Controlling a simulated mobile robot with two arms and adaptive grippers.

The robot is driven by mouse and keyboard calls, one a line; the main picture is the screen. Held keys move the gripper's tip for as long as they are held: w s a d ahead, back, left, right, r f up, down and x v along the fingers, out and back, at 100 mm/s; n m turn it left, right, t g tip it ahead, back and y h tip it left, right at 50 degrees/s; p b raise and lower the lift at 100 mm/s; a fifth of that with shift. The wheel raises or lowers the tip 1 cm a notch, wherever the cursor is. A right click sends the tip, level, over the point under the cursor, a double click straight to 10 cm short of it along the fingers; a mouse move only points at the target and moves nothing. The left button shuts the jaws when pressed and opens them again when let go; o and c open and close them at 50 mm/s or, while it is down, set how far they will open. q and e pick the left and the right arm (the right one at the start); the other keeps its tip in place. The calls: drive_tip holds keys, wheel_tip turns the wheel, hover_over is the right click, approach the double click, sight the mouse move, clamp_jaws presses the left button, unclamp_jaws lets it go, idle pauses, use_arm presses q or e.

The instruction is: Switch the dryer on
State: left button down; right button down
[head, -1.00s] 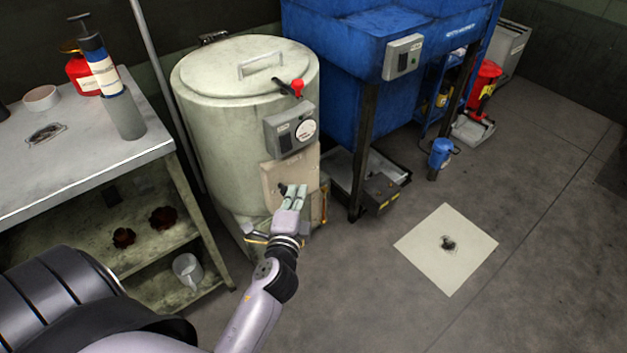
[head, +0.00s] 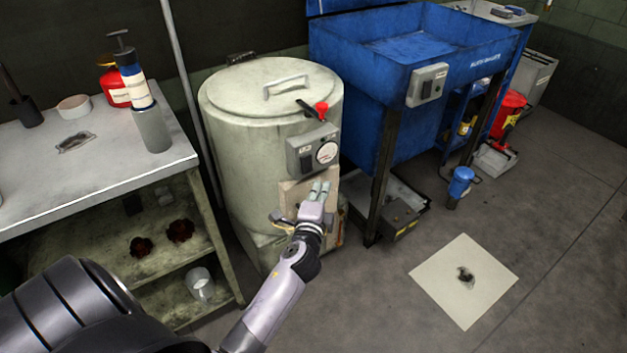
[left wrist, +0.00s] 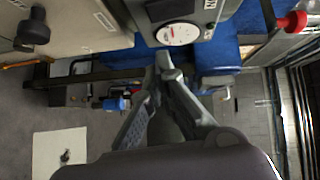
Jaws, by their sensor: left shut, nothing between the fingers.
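The dryer is a cream drum (head: 240,150) with a round handled lid, left of centre in the head view. Its grey control box (head: 305,152) carries a round white dial (head: 327,153) and a dark switch area at its left. The box also shows at the top of the left wrist view (left wrist: 215,12), with the dial (left wrist: 178,34) below it. My left gripper (head: 320,187) is shut and empty, just below the control box in the head view. It appears apart from the box. The fingers (left wrist: 165,62) point towards the dial in the wrist view. My right gripper is not seen.
A red-knobbed lever (head: 320,107) sits at the lid's edge. A workbench (head: 100,200) stands left. A blue wash tank (head: 375,110) with its own grey switch box (head: 427,84) stands right.

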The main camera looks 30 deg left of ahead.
sight(307, 164)
use_arm(q)
drive_tip(key=a, duration=0.1)
drive_tip(key=w+a, duration=0.2)
drive_tip(key=a, duration=0.1)
drive_tip(key=shift+w+f, duration=0.25)
drive_tip(key=shift+f, duration=0.1)
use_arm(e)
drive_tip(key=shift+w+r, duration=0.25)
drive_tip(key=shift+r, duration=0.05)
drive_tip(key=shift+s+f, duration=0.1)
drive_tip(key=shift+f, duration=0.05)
